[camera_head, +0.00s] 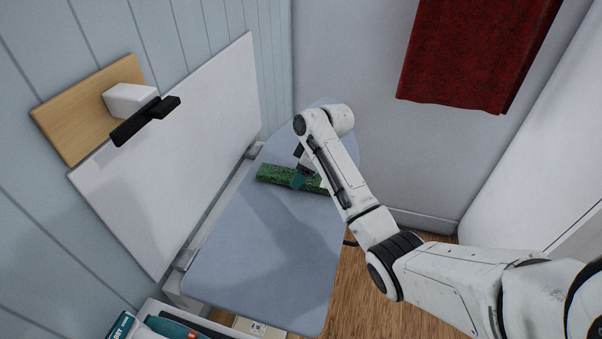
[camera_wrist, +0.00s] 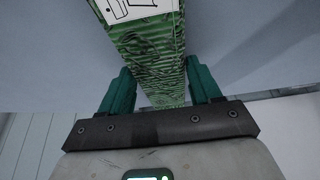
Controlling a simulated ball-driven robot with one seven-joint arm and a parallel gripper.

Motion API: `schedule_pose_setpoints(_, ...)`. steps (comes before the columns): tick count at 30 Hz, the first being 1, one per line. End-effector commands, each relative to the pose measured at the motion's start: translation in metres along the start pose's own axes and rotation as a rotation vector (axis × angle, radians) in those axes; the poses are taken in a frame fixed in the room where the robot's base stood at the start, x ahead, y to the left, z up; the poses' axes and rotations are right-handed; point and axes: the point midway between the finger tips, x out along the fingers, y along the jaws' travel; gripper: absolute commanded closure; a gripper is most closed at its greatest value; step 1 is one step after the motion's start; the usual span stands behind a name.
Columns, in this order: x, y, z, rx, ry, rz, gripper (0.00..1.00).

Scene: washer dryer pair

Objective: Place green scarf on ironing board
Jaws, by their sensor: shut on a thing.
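The green scarf (camera_head: 275,174) is a folded, textured green bundle at the far part of the ironing board. The ironing board (camera_head: 255,255) is a grey-blue surface, rounded at its far end, standing out beside the left wall. My gripper (camera_head: 302,181) is at the scarf, with its teal fingers around it. In the wrist view the scarf (camera_wrist: 150,55) runs between the two teal fingertips of my gripper (camera_wrist: 160,88), and a white label shows on it. The scarf is over the board; whether it touches the surface I cannot tell. My arm hides part of the scarf's right end.
A white panel (camera_head: 175,150) with a wooden block (camera_head: 75,105) and black handle stands at the left wall. A red cloth (camera_head: 470,55) hangs on the back wall. A bin with boxes (camera_head: 170,328) is at the bottom. The near board surface is clear.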

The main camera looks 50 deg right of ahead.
Motion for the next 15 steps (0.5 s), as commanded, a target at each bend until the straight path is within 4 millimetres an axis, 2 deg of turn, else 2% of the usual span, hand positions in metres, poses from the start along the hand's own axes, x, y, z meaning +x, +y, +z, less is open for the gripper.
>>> schedule_pose_setpoints(14, 0.0103, 0.0003, 0.0042, -0.001, 0.001, 0.001, 0.69)
schedule_pose_setpoints(15, 0.0102, 0.0003, 0.0042, -0.001, 0.001, 0.001, 0.35)
